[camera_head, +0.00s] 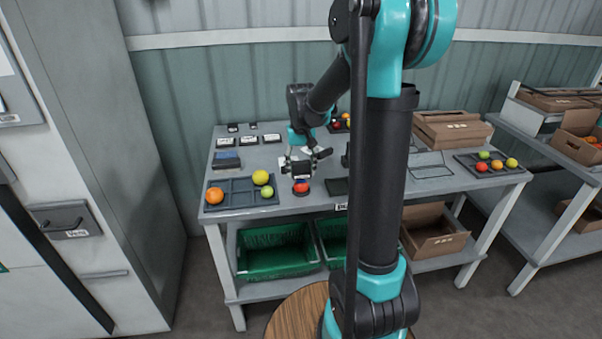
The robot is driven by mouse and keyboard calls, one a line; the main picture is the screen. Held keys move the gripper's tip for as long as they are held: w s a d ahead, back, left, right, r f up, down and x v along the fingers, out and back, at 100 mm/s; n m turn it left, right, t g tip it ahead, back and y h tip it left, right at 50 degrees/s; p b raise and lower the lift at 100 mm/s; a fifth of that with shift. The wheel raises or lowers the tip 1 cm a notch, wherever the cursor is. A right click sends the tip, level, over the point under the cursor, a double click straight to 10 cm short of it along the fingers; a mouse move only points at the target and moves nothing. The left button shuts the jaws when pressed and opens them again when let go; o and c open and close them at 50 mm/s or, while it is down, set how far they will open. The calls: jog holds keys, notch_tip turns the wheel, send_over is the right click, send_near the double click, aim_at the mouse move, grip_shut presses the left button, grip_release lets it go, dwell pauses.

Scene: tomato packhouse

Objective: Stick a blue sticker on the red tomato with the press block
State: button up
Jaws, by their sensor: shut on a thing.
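My gripper (299,169) is over the front middle of the table, pointing down and shut on a dark block, which looks like the press block (300,168). The red tomato (301,187) sits right below the block, near the table's front edge. The block is very close above the tomato; I cannot tell whether they touch. A dark pad with a blue part (227,160) lies to the left, behind the tray. No blue sticker can be made out on the block's underside or on the tomato, as both are small and partly hidden.
A dark divided tray (238,190) with orange, yellow and green tomatoes is at the left. Another tray (466,160) of tomatoes lies at the right. Small labelled dark boxes stand at the back left. Cardboard boxes (450,131) stand at the back right. Green crates (277,251) are below.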

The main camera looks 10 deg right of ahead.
jog(key=shift+r, duration=2.45)
